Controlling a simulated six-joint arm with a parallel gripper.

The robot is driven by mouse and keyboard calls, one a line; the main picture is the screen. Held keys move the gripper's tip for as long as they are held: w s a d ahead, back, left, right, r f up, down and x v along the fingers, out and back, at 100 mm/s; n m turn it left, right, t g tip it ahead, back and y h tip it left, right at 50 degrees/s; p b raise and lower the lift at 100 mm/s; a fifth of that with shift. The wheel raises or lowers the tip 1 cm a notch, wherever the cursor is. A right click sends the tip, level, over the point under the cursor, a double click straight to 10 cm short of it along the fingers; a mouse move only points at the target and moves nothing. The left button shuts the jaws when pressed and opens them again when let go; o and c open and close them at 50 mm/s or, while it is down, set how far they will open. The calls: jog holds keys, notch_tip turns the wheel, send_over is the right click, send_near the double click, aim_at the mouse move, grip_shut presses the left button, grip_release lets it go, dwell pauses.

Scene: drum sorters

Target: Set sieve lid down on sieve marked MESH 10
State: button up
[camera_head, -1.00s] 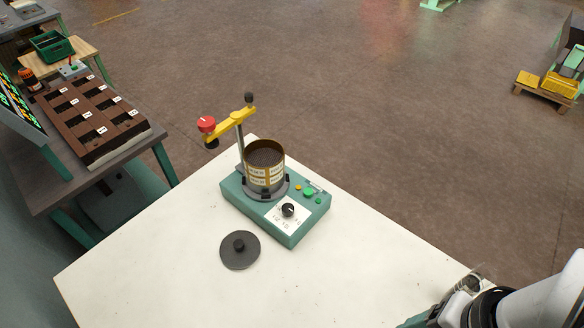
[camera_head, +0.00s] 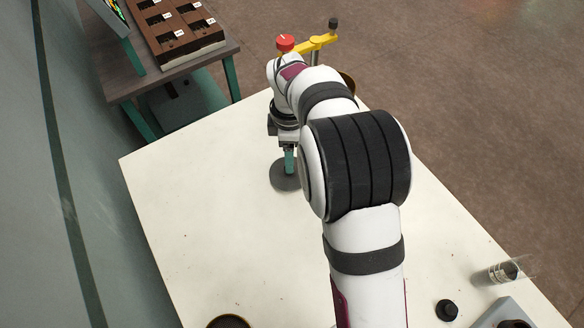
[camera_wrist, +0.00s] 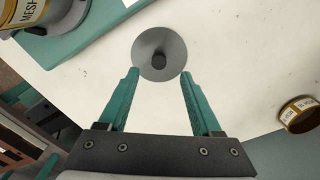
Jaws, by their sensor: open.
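The sieve lid, a dark grey disc (camera_head: 282,184) with a black knob, lies flat on the white table. It also shows in the wrist view (camera_wrist: 147,65). My gripper (camera_head: 289,160) hangs over the lid. In the wrist view my gripper's green fingers (camera_wrist: 160,74) are apart, their tips near the lid's edge, with nothing between them. The sieve stack (camera_wrist: 22,14) on the shaker reads MESH, its number cut off. In the head view my arm hides most of it, and a bit of rim (camera_head: 349,82) shows. A separate labelled sieve (camera_wrist: 300,116) stands on the table; its number is unreadable.
The shaker (camera_wrist: 78,40) has a green base and a yellow clamp arm (camera_head: 318,43) with a red knob. A clear cylinder (camera_head: 502,271), a black knobbed piece (camera_head: 447,310) and a grey device (camera_head: 500,315) stand at the lower right. The table's left part is clear.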

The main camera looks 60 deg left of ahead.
aim_at(283, 181)
notch_tip(283, 181, down, 6)
jog(key=shift+s+a+f, duration=0.1)
jog(key=shift+f, duration=0.1)
grip_shut()
